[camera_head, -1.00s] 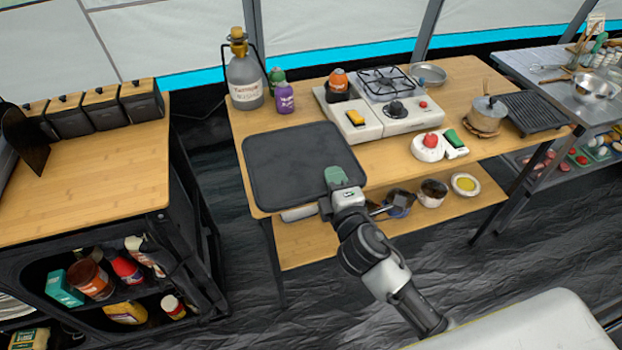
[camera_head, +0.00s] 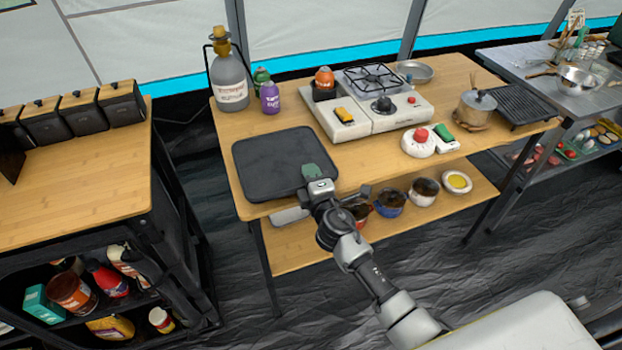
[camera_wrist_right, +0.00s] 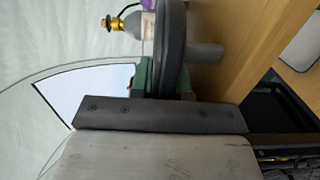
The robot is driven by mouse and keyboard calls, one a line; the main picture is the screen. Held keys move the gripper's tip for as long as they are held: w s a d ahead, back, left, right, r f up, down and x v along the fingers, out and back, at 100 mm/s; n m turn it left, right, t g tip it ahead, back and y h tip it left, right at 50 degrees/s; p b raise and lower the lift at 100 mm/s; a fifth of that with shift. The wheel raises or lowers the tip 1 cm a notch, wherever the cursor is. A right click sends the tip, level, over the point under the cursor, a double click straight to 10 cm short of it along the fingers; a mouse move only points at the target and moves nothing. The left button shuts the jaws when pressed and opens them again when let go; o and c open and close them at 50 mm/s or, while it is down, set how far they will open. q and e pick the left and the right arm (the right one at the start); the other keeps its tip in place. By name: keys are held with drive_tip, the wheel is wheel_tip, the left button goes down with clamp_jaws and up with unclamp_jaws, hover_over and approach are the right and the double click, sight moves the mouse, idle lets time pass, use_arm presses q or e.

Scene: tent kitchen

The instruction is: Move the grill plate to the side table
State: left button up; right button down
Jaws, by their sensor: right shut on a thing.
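The grill plate, a dark flat rectangular plate with rounded corners (camera_head: 265,165), is roughly level at the left end of the wooden table (camera_head: 224,125). I cannot tell whether it rests fully on the top. My right gripper (camera_head: 314,174) is shut on its front right corner. In the right wrist view the plate's dark edge (camera_wrist_right: 172,45) stands between the green-padded fingers (camera_wrist_right: 165,85). Several tables are in view, and I cannot tell for sure which is the side table. My left gripper is not in view.
A grey bottle (camera_head: 230,82) and a purple bottle (camera_head: 270,97) stand behind the plate. A stove (camera_head: 345,128) is to its right. A ridged black grill (camera_head: 513,103) lies at the far right. The left cabinet's wooden top (camera_head: 85,175) is largely clear.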

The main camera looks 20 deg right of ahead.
drive_tip(key=shift+r, duration=0.15)
drive_tip(key=c, duration=1.1)
unclamp_jaws()
drive_tip(key=shift+s+f, duration=0.1)
drive_tip(key=shift+f, duration=0.1)
drive_tip(key=shift+r, duration=0.1)
drive_tip(key=s, duration=1.2)
drive_tip(key=s+d+f+m+g, duration=0.1)
drive_tip(key=s+f+m+g, duration=0.4)
drive_tip(key=f, duration=1)
drive_tip(key=s+d+f+m+g, duration=0.15)
drive_tip(key=s+f+g, duration=0.35)
drive_tip(key=f, duration=1)
drive_tip(key=s+f+m+g, duration=0.2)
drive_tip(key=s+f, duration=0.3)
drive_tip(key=s, duration=0.5)
drive_tip(key=s+d+f+m+g, duration=0.1)
drive_tip(key=s+f+m, duration=0.3)
drive_tip(key=s, duration=0.6)
drive_tip(key=s+d+f+m+g, duration=0.1)
drive_tip(key=s+f+m+g, duration=0.2)
drive_tip(key=s+f, duration=0.5)
drive_tip(key=shift+s+d+g+b, duration=0.15)
drive_tip(key=shift+s+g+b, duration=0.3)
drive_tip(key=shift+s, duration=0.65)
